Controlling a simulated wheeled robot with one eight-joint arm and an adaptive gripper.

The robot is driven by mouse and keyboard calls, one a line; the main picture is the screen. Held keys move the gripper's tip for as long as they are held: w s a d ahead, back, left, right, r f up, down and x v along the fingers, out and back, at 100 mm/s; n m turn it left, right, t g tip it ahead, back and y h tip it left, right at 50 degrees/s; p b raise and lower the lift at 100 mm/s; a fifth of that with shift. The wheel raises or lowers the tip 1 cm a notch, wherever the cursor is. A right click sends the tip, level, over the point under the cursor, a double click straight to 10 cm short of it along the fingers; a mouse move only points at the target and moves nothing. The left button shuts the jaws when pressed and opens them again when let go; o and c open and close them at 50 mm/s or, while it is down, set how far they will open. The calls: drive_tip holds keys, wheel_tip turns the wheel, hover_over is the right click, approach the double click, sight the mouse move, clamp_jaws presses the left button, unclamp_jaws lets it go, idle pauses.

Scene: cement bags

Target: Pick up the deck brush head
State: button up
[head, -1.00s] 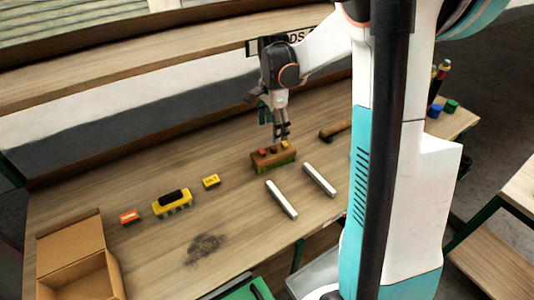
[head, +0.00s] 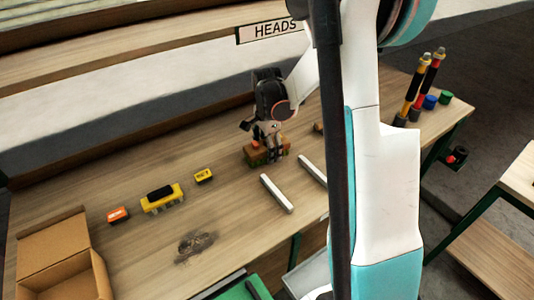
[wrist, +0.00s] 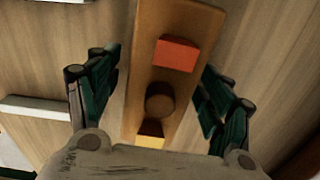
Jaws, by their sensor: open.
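The deck brush head is a brown wooden block with green bristles below. In the head view the brush head (head: 251,154) lies on the workbench, partly hidden by my gripper (head: 268,148). In the wrist view the brush head (wrist: 181,83) runs lengthwise between my fingers, with an orange-red block, a dark brown round piece and a yellow piece on its top. My gripper (wrist: 160,88) is open, one green-padded finger on each side, with visible gaps to the block. Its lower end is hidden by my gripper's body.
Two pale bars (head: 277,194) lie right of the brush head. A yellow-black item (head: 163,198), a small yellow block (head: 203,176) and an orange block (head: 118,215) lie left. A cardboard box (head: 55,262) stands front left. A HEADS sign (head: 270,31) hangs behind.

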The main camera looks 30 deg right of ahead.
drive_tip(key=shift+f, duration=0.45)
drive_tip(key=c, duration=1.5)
drive_tip(key=shift+r, duration=0.1)
drive_tip(key=shift+c, duration=0.2)
drive_tip(key=shift+r, duration=0.15)
wheel_tip(320, 180, up, 20)
drive_tip(key=p, duration=0.5)
drive_tip(key=shift+p, duration=0.4)
drive_tip(key=shift+s+f, duration=0.1)
drive_tip(key=shift+f, duration=0.1)
